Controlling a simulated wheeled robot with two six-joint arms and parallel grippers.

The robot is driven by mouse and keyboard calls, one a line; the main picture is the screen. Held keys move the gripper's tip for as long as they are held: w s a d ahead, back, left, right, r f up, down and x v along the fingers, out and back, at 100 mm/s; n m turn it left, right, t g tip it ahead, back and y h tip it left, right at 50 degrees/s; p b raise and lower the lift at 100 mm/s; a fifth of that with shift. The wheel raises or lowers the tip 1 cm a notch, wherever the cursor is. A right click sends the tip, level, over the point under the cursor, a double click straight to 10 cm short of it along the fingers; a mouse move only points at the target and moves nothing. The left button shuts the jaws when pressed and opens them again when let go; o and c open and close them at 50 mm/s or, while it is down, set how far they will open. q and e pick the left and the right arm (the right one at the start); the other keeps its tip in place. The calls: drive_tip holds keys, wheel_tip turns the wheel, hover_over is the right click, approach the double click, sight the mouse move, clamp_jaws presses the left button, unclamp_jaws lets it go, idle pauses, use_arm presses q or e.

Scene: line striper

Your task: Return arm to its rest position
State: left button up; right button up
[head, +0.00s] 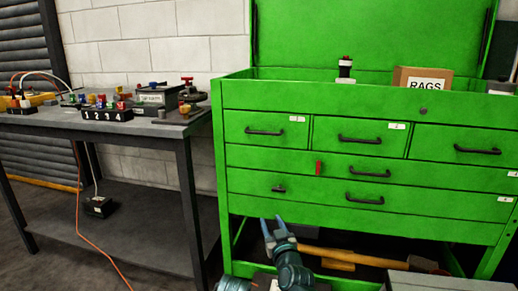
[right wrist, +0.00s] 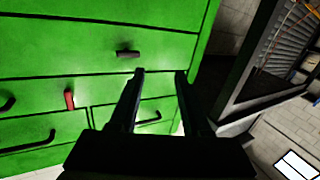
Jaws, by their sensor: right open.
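My right gripper (head: 272,221) is low in front of the green tool chest (head: 420,222), below its bottom drawer. Its two fingers point up, are apart, and hold nothing. In the right wrist view the open fingers (right wrist: 159,74) have the green drawer fronts behind them and a bare gap between them. A short dark handle (right wrist: 127,54) shows just left of the fingertips, apart from them. A red piece (right wrist: 69,99) on the chest front is farther left; it also shows in the head view (head: 318,168). My left gripper is not in view.
A dark workbench (head: 150,129) stands left, holding a numbered block (head: 106,114) and several small parts. An orange cord (head: 85,228) hangs to the floor. A RAGS box (head: 422,78) sits on the chest. A wooden-handled tool (head: 345,257) lies on the lower shelf. A grey box (head: 430,284) is at lower right.

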drive_tip(key=s+a+f+n+g+p, duration=0.3)
drive_tip(key=s+a+f+g, duration=0.4)
drive_tip(key=s+f+g, duration=0.3)
drive_tip(key=s+d+f+m+g+h+p, duration=0.1)
drive_tip(key=s+d+f+g+h+p, duration=0.2)
drive_tip(key=s, duration=0.4)
drive_tip(key=s+d+f+m+g+h+p, duration=0.1)
drive_tip(key=s+d+g, duration=0.25)
drive_tip(key=s, duration=0.35)
wheel_tip(320, 180, up, 38)
drive_tip(key=g+p, duration=0.1)
drive_tip(key=p, duration=3.6)
drive_tip(key=shift+s+a, duration=0.15)
drive_tip(key=shift+s, duration=0.25)
